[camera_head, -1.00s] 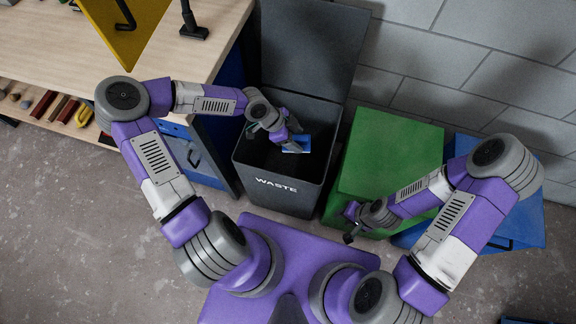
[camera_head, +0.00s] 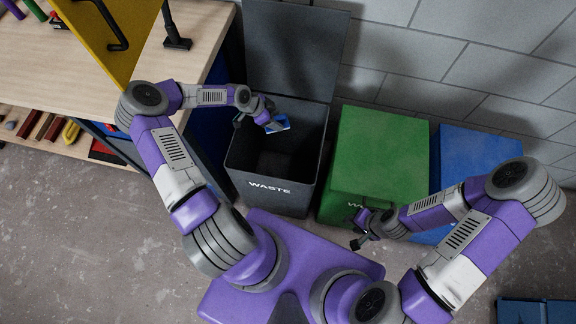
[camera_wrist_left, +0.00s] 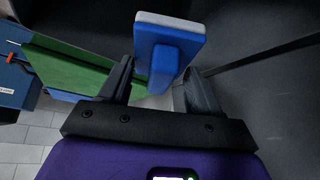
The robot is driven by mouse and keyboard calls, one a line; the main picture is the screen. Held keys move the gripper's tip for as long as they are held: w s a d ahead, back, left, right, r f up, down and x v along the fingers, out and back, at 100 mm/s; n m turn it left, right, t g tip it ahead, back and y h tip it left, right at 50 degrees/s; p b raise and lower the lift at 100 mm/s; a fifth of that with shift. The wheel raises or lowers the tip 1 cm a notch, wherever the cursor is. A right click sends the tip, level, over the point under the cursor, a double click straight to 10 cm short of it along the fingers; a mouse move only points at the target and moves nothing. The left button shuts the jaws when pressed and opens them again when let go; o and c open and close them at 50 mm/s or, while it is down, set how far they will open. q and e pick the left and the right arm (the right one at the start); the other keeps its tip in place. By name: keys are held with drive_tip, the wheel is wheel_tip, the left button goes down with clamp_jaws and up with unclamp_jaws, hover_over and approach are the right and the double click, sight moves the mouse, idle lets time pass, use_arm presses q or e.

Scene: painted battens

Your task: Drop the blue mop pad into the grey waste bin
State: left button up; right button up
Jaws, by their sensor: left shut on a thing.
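The blue mop pad (camera_head: 280,124), blue with a pale face, is in my left gripper (camera_head: 268,122), over the open mouth of the grey waste bin (camera_head: 262,190). The left wrist view shows the pad (camera_wrist_left: 168,50) upright between the two dark fingers of my left gripper (camera_wrist_left: 155,80), which is shut on it. The bin is marked WASTE, and its lid (camera_head: 295,50) stands open at the back. My right gripper (camera_head: 358,230) is empty in front of the green bin, its fingers apart.
A green bin (camera_head: 380,150) stands right of the grey one, with a blue bin (camera_head: 480,160) beyond it. A wooden workbench (camera_head: 60,70) with a yellow panel (camera_head: 105,40) is on the left. A tiled wall (camera_head: 460,60) closes the back. Floor at lower left is clear.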

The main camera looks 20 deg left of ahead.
use_arm(q)
drive_tip(key=shift+w+a+f, duration=0.15)
drive_tip(key=shift+f, duration=0.15)
wheel_tip(320, 180, down, 5)
drive_tip(key=b, duration=0.4)
drive_tip(key=shift+f, duration=0.2)
drive_tip(key=o, duration=1.1)
drive_tip(key=p+v, duration=0.2)
drive_tip(key=v, duration=0.5)
drive_tip(key=shift+r, duration=0.3)
